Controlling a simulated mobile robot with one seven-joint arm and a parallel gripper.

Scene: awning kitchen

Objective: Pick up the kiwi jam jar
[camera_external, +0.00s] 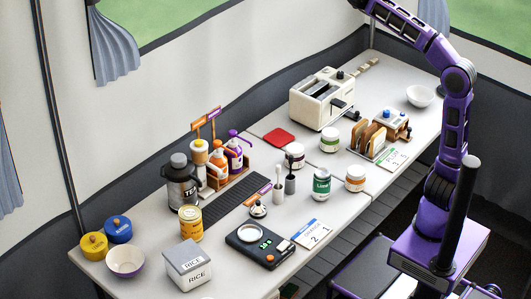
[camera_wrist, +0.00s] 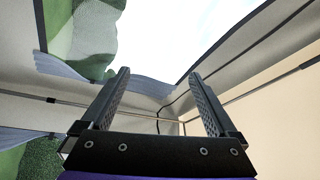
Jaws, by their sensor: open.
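Several small jars stand on the table in the external view, and their labels are too small to read with certainty. One jar (camera_external: 321,184) has a green label that seems to read "Lime". Another jar (camera_external: 330,139) behind it has a greenish label. A jar (camera_external: 296,155) with a dark reddish label and a jar (camera_external: 355,177) with an orange label stand nearby. I cannot tell which is kiwi. My gripper (camera_wrist: 158,74) is open and empty in the wrist view, pointing up at the tent walls and window. It is outside the external view, above its top edge.
A toaster (camera_external: 323,98) and a toast rack (camera_external: 370,140) stand behind the jars. A white bowl (camera_external: 420,96) sits at the far right.

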